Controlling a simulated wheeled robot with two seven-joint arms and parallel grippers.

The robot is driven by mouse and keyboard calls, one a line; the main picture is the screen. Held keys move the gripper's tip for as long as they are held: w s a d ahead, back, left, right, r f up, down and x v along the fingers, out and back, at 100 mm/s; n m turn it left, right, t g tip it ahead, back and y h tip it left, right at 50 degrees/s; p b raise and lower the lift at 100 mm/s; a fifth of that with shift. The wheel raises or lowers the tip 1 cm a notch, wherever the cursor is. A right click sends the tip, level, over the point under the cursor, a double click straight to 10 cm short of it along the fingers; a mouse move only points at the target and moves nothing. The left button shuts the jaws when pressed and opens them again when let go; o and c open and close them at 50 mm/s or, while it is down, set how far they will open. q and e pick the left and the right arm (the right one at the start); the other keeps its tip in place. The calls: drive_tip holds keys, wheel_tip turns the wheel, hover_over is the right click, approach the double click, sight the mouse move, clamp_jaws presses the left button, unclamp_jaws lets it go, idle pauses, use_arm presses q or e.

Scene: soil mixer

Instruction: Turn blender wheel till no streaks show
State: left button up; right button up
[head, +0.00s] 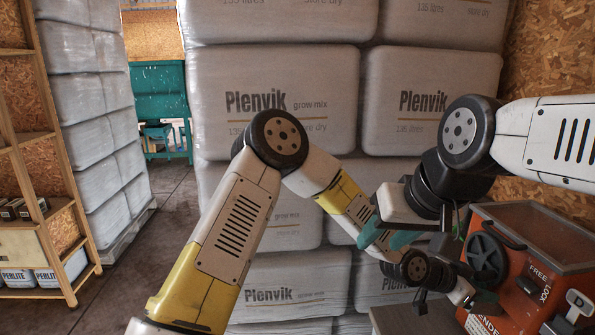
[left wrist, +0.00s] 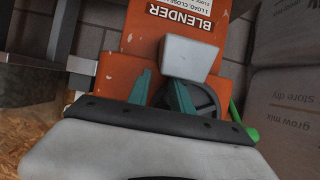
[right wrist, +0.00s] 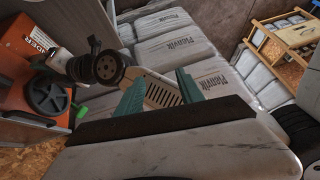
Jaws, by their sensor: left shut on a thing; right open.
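The blender (head: 545,245) is an orange box at the lower right, with a clear lid over brownish contents; I cannot make out streaks. The exact grip is hidden. My right gripper (head: 383,246) is open and empty, left of the blender, crossing in front of my left forearm.
Stacked bags of grow mix (head: 275,95) wall off the back. A wooden shelf (head: 40,150) with perlite bags stands at far left. A teal bench (head: 160,95) is at the back. A green part (right wrist: 82,112) sits beside the wheel. Floor is free at left. My arms cross closely.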

sight(484, 239)
use_arm(q)
drive_tip(key=shift+m+g, duration=0.3)
drive_tip(key=shift+g, duration=0.1)
drive_tip(key=s+r, duration=0.1)
drive_tip(key=s+d+r, duration=0.1)
drive_tip(key=s+r, duration=0.1)
drive_tip(key=shift+r, duration=0.15)
clamp_jaws()
drive_tip(key=shift+w, duration=0.1)
drive_tip(key=shift+w+d+r, duration=0.1)
drive_tip(key=shift+w+r, duration=0.15)
drive_tip(key=shift+r, duration=0.8)
drive_tip(key=shift+w+d+r, duration=0.15)
drive_tip(key=shift+w+r, duration=0.15)
drive_tip(key=shift+r, duration=0.75)
drive_tip(key=shift+w+d+r, duration=0.1)
drive_tip(key=shift+w+r, duration=0.15)
drive_tip(key=shift+r, duration=0.8)
drive_tip(key=shift+w, duration=0.1)
drive_tip(key=shift+t, duration=0.3)
drive_tip(key=w, duration=0.2)
drive_tip(key=w+a, duration=0.1)
drive_tip(key=w, duration=0.1)
drive_tip(key=w+r, duration=0.1)
drive_tip(key=w, duration=0.2)
drive_tip(key=shift+a, duration=0.3)
drive_tip(key=shift+w, duration=0.45)
drive_tip(key=shift+f, duration=0.15)
